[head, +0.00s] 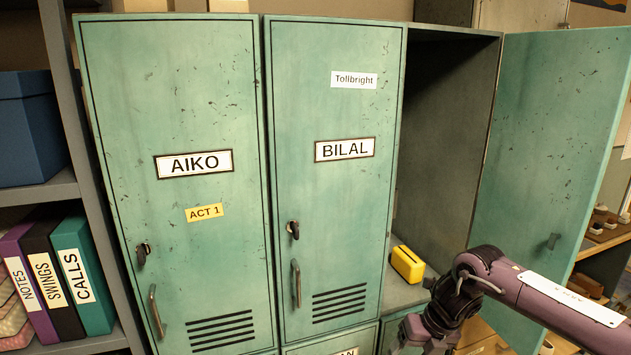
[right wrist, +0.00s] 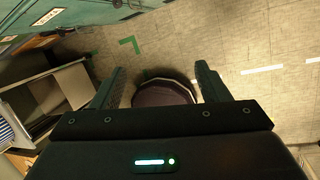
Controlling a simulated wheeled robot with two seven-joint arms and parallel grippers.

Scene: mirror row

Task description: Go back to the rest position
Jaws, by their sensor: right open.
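My right gripper shows in the right wrist view (right wrist: 160,88) with its two fingers apart and nothing between them; a dark round thing shows beyond and below the fingers. In the head view my right arm comes in from the lower right, in front of the open locker, and its gripper end (head: 420,340) is partly cut off at the bottom edge. My left gripper is not in either view.
Lockers marked AIKO (head: 195,100) and BILAL (head: 335,110) are shut. The locker to their right stands open, its door (head: 550,140) swung right. A yellow box (head: 407,263) sits on its floor. Shelves with binders (head: 82,275) stand at left. Floor (right wrist: 220,45) shows in the wrist view.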

